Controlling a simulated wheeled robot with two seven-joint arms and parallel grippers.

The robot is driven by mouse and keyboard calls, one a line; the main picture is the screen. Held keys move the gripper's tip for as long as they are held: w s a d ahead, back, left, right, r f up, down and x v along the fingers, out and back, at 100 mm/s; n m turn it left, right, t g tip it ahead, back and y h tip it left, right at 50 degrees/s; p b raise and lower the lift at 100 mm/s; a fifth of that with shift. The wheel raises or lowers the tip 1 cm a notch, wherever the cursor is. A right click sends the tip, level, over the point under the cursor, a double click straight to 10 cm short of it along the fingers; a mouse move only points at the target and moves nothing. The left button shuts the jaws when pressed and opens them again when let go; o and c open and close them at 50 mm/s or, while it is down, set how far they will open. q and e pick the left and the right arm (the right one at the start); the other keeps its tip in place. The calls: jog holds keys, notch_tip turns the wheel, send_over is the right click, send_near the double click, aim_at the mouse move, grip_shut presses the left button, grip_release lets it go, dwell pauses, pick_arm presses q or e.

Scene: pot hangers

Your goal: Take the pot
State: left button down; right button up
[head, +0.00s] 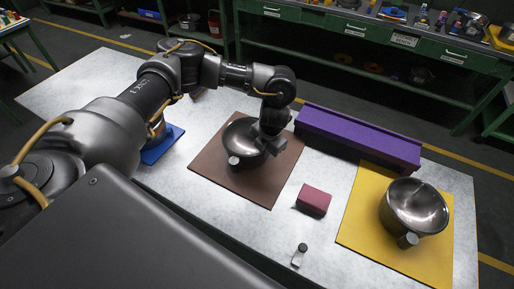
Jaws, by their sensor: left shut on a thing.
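A metal pot (238,135) with a short light-ended knob on its near side sits on or just above the brown mat (262,186); I cannot tell if it touches the mat. My left gripper (269,146) is shut on the pot's right rim, and its fingers hide that part of the pot. A second metal pot (416,205) rests on the yellow mat (365,228) at the right, tilted slightly, away from the gripper. My right gripper is not in view.
A long purple block (358,138) lies behind the mats. A maroon block (314,199) and a small dark and white item (299,256) lie between them. A blue mat (163,150) lies at the left, partly behind my arm. Green workbenches stand behind the table.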

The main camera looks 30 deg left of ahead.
pick_arm(q)
jog(key=shift+r, duration=0.15)
jog(key=shift+w+r, duration=0.1)
jog(key=shift+r, duration=0.45)
jog(key=s+d+r+b, duration=0.4)
jog(key=s+d+r, duration=0.6)
jog(key=r, duration=0.1)
jog(key=shift+r, duration=0.35)
